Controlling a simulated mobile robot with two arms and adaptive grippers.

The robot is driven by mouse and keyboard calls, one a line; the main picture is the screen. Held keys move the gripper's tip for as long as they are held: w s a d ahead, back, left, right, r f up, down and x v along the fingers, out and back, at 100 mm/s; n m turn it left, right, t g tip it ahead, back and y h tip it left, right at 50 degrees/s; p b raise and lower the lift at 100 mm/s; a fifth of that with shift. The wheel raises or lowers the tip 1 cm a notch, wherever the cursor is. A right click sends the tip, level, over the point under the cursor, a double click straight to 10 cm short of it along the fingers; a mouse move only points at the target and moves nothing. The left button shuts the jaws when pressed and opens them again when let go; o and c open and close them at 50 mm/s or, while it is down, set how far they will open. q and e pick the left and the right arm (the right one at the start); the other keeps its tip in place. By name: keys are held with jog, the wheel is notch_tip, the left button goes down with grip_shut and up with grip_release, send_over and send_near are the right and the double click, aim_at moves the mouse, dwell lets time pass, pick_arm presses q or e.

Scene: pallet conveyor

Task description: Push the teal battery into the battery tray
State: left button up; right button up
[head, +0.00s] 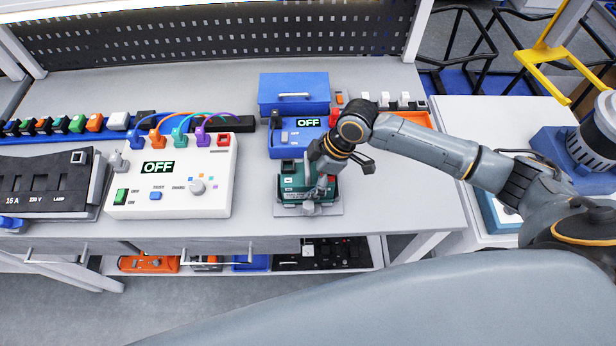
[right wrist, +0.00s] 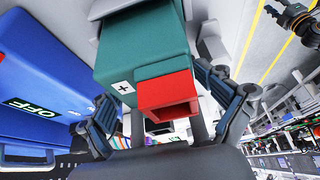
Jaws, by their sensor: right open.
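The teal battery (head: 290,192) sits at the front edge of the bench, right of the middle, on a light grey base plate (head: 333,210) that may be the battery tray. In the right wrist view the teal battery (right wrist: 143,45) shows a white plus label and a red hollow terminal (right wrist: 167,97). My right gripper (head: 322,182) is over the battery from behind, its fingers open. In the right wrist view its fingers (right wrist: 165,108) stand on either side of the red terminal; contact is unclear. The gripper hides part of the battery. My left gripper is out of view.
A blue device with an OFF display (head: 285,138) stands just behind the battery, with a blue box (head: 293,92) behind it. A white control box (head: 172,183) is to the left. A lower shelf (head: 220,263) holds small parts. The right bench corner is clear.

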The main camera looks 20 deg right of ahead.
jog(key=v, duration=1.1)
jog(key=shift+w+d+r, duration=0.1)
jog(key=shift+d+r, duration=0.05)
jog(key=shift+r, duration=0.05)
